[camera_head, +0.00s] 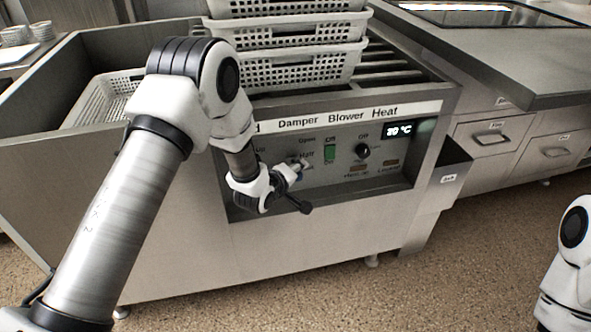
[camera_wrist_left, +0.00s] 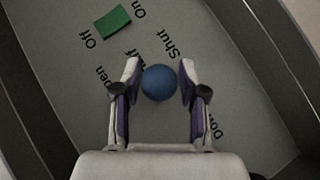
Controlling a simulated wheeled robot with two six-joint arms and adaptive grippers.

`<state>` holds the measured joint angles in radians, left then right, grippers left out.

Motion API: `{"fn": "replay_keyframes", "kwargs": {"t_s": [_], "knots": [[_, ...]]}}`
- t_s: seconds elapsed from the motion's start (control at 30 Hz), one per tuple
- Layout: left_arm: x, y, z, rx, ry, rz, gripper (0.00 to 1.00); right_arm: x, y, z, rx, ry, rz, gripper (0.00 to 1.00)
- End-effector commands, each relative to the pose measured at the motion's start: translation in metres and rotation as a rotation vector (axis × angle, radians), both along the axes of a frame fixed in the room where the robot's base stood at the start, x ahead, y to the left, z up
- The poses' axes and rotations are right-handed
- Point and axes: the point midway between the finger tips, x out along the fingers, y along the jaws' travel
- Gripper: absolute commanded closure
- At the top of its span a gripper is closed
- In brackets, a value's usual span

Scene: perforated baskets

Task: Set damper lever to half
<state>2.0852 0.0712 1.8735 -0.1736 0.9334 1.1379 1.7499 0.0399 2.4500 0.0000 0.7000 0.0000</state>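The control panel (camera_head: 340,180) has a Damper section marked Open, Half and Shut, partly covered by my left gripper (camera_head: 300,185) in the head view. In the left wrist view a blue ball knob (camera_wrist_left: 159,82) sits between the two fingers of my left gripper (camera_wrist_left: 159,75), near the Half and Shut words. The fingers flank the knob closely; I cannot tell whether they touch it. The lever's shaft is hidden, so its exact setting is unclear. My right gripper is not in view.
A green switch (camera_head: 329,153) and a black knob (camera_head: 362,151) are on the panel right of the left gripper. White perforated baskets (camera_head: 290,77) are stacked above the panel; another basket (camera_head: 103,95) is behind my left arm. Drawers (camera_head: 490,138) stand right, with open floor in front.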

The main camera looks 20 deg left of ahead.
Motion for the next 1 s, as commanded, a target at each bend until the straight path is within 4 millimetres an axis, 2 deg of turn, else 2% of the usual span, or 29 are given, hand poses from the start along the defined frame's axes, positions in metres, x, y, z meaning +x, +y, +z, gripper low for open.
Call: {"fn": "replay_keyframes", "kwargs": {"t_s": [0.2, 0.3, 0.47, 0.7, 0.83, 1.0], "knots": [[0.001, 0.001, 0.003, -0.001, -0.007, 0.004, 0.58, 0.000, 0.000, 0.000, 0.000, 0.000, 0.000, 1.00], [-0.005, 0.002, 0.006, -0.001, -0.007, 0.005, 0.58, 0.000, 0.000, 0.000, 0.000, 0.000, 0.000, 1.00], [-0.034, 0.005, 0.020, -0.003, -0.006, 0.005, 0.58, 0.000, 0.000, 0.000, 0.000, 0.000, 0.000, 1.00], [-0.089, 0.009, 0.043, -0.003, -0.005, 0.002, 0.58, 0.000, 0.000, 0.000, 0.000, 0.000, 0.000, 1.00], [-0.105, 0.010, 0.049, -0.001, -0.005, 0.001, 0.58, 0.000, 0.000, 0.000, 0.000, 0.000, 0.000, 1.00], [-0.109, 0.010, 0.051, 0.000, -0.005, 0.001, 0.58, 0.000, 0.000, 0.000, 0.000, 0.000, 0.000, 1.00]]}}
